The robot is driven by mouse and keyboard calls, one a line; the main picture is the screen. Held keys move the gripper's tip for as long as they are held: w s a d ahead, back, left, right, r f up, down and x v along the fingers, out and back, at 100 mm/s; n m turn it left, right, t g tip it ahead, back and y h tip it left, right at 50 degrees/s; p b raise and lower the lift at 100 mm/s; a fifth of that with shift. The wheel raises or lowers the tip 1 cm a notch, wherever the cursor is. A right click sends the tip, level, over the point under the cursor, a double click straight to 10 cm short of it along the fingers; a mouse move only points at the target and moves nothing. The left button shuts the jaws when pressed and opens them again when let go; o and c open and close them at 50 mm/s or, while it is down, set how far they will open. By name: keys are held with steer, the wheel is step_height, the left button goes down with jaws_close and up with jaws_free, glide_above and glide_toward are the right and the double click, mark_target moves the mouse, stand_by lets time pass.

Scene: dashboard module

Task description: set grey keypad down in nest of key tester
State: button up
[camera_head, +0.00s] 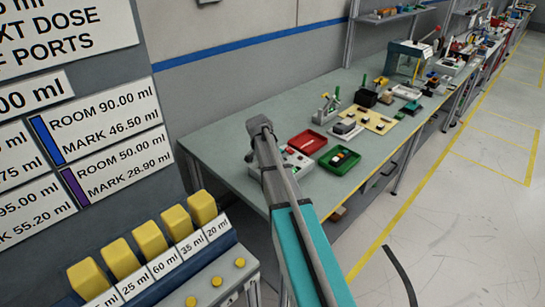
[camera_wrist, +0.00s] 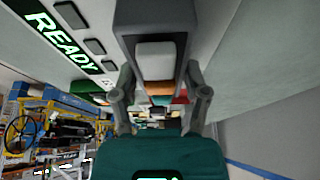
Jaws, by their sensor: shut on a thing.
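The grey keypad (camera_wrist: 156,62) is a dark grey block with a lighter grey face in the wrist view. My gripper (camera_wrist: 160,88) has a finger on each side of it and is shut on it. A pale panel with a lit READY display (camera_wrist: 62,36) and dark keys lies at the upper left of that view; it looks like the key tester. In the head view my gripper (camera_head: 260,128) is over the near end of the bench. A pale box with buttons (camera_head: 295,160), likely the tester, sits just right of it, partly behind my arm. I cannot make out the nest.
On the bench (camera_head: 225,145), a red tray (camera_head: 307,142) and a green tray (camera_head: 339,160) stand close to the right. A yellow board (camera_head: 377,119) with parts lies beyond. A row of yellow blocks (camera_head: 150,238) stands at the near left. The floor at right is open.

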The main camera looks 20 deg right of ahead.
steer(key=shift+f+b, duration=1.05)
steer(key=o, duration=1.3)
steer(key=shift+r, duration=0.1)
step_height(320, 180, up, 8)
steer(key=p, duration=0.8)
stand_by(0.7)
steer(key=s+a+n+y, duration=0.2)
steer(key=s+a+n, duration=0.5)
steer(key=s+a, duration=0.4)
steer(key=s+a+f+n+g+y, duration=0.1)
steer(key=s+a+n+y, duration=0.1)
steer(key=s+a+n, duration=0.5)
steer(key=s+a, duration=0.4)
steer(key=s, duration=0.3)
steer(key=shift+s+f+g, duration=0.3)
steer(key=shift+s, duration=0.05)
